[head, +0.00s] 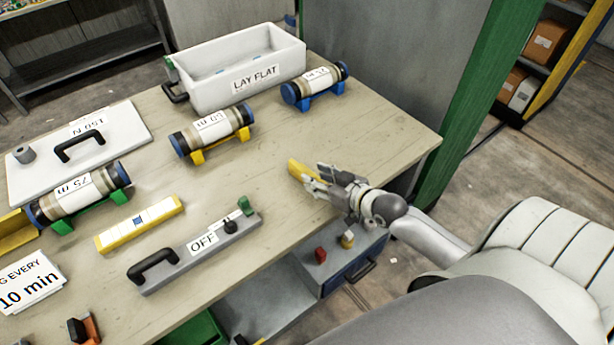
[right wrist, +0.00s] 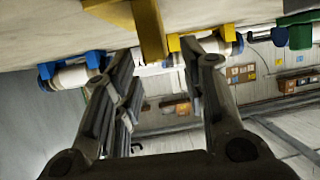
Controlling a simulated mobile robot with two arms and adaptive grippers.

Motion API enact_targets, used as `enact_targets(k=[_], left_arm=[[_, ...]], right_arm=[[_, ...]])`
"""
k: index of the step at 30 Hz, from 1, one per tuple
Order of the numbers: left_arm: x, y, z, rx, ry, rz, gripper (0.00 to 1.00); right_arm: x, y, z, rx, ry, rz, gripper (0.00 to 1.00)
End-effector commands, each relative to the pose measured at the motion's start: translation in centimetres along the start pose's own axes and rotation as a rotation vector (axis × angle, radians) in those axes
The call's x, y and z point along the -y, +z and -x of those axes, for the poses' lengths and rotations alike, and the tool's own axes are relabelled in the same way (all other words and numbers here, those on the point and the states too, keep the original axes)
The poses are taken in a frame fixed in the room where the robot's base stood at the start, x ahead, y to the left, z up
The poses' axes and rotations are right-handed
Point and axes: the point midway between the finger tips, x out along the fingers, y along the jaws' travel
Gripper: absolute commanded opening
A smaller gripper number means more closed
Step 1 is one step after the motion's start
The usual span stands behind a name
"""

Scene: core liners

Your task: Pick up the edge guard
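A yellow angled piece, which looks like the edge guard (head: 296,168), lies near the right part of the table, at the tips of my right gripper (head: 318,180). In the right wrist view the edge guard (right wrist: 151,32) shows an L-shaped form beyond the gap between the fingers. My right gripper (right wrist: 160,65) is open there, its two fingers wide apart with clear space between them. I cannot tell whether a finger touches the guard. The fingers partly hide it in the head view. My left gripper is not in view.
The table (head: 370,130) holds core tubes on blue, yellow and green cradles, a white "LAY FLAT" tray (head: 240,75), a yellow bar (head: 140,223) and a grey "OFF" bar (head: 190,262). Another yellow angle (head: 14,232) lies at far left. A green post (head: 470,100) stands behind the right corner.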

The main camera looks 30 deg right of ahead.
Motion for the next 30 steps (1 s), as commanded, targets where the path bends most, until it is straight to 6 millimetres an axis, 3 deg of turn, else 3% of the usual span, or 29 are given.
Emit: enact_targets(k=[7,18,27,30], left_arm=[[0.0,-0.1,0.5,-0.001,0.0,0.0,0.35],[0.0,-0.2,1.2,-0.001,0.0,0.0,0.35],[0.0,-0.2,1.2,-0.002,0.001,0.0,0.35],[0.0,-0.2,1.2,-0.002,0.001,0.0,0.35]], right_arm=[[0.0,-0.1,-1.3,-0.001,0.0,-0.001,0.39],[0.0,0.2,-5.3,-0.001,-0.001,0.0,0.39],[0.0,0.3,-5.6,0.0,-0.001,0.001,0.39],[0.0,0.3,-5.6,0.0,-0.001,0.001,0.28]])
